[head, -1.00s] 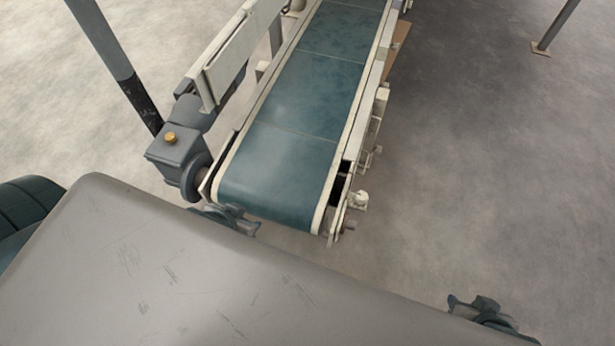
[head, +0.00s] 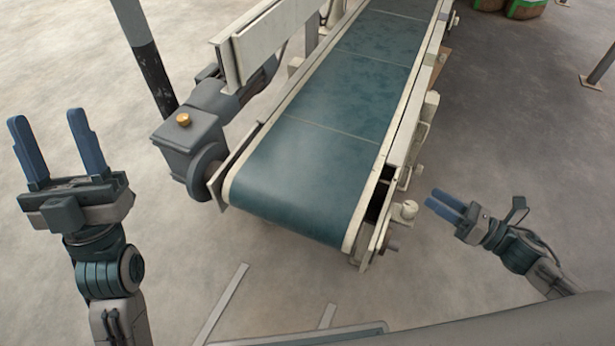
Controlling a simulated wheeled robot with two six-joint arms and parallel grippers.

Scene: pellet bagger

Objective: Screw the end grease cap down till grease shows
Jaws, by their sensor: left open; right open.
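A small cream round cap (head: 408,210), which looks like the end grease cap, sits at the near right corner of the conveyor, beside the roller end. No grease can be made out on it at this size. My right gripper (head: 431,198) is open and empty, just right of the cap, with its blue fingers pointing up and left and apart from it in the picture. My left gripper (head: 46,115) is open and empty at the far left, fingers pointing up, away from the conveyor.
The conveyor's blue-green belt (head: 310,170) runs away toward the top. A grey gearbox (head: 190,145) with a brass plug (head: 184,119) stands at its left end. A dark post (head: 150,60) rises behind it. Green-edged items (head: 525,8) lie far back.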

